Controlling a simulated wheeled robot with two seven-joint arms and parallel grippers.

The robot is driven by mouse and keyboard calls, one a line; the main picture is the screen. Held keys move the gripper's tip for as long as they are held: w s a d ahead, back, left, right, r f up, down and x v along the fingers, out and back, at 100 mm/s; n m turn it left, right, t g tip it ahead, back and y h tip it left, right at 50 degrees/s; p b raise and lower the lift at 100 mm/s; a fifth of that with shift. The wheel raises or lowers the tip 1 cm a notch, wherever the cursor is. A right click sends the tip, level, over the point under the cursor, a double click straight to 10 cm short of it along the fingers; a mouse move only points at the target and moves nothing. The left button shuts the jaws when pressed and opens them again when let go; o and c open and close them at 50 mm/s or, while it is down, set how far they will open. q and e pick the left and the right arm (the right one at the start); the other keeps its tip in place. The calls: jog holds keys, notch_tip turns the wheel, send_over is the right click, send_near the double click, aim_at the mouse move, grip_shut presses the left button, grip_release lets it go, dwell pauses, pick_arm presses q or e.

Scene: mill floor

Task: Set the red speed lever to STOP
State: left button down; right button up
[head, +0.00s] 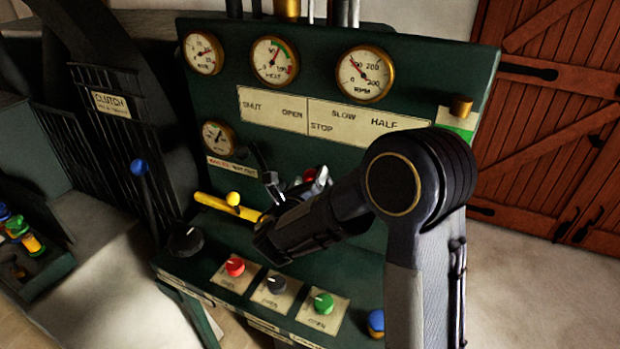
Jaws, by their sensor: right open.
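A small red part (309,174), which looks like the red speed lever's knob, shows at the middle of the green control panel (455,75). Its stem and exact setting are hidden behind my right gripper and arm. The cream label plate (330,118) above reads SHUT and OPEN on the left, STOP, SLOW and HALF on the right. My right gripper (293,186) is open in front of the panel, close to the red part. I cannot tell whether they touch. My left gripper is not in view.
A dark lever (258,156) stands left of the red part. A yellow bar (215,205) with a yellow knob lies lower left. Red (235,267), black (276,285) and green (323,303) knobs line the ledge. A blue-topped clutch lever (139,168) stands farther left.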

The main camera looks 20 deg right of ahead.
jog(key=v, duration=0.6)
jog(key=shift+s+a+b, duration=0.25)
jog(key=shift+s+b, duration=0.1)
jog(key=shift+b, duration=0.1)
jog(key=s+d+f+m+g+y, duration=0.25)
jog(key=s+d+m+g, duration=0.25)
jog(key=s+m, duration=0.4)
jog(key=s+d+f+m+g+y, duration=0.2)
jog(key=s+d+f+m+g, duration=0.25)
jog(key=s+m, duration=0.4)
jog(key=s+a+r+m+t+y, duration=0.2)
jog(key=s+a+m+y, duration=0.7)
jog(key=m, duration=1)
jog(key=a+y, duration=0.1)
jog(key=a, duration=0.1)
jog(key=shift+s+a, duration=0.25)
jog(key=shift+a, duration=0.05)
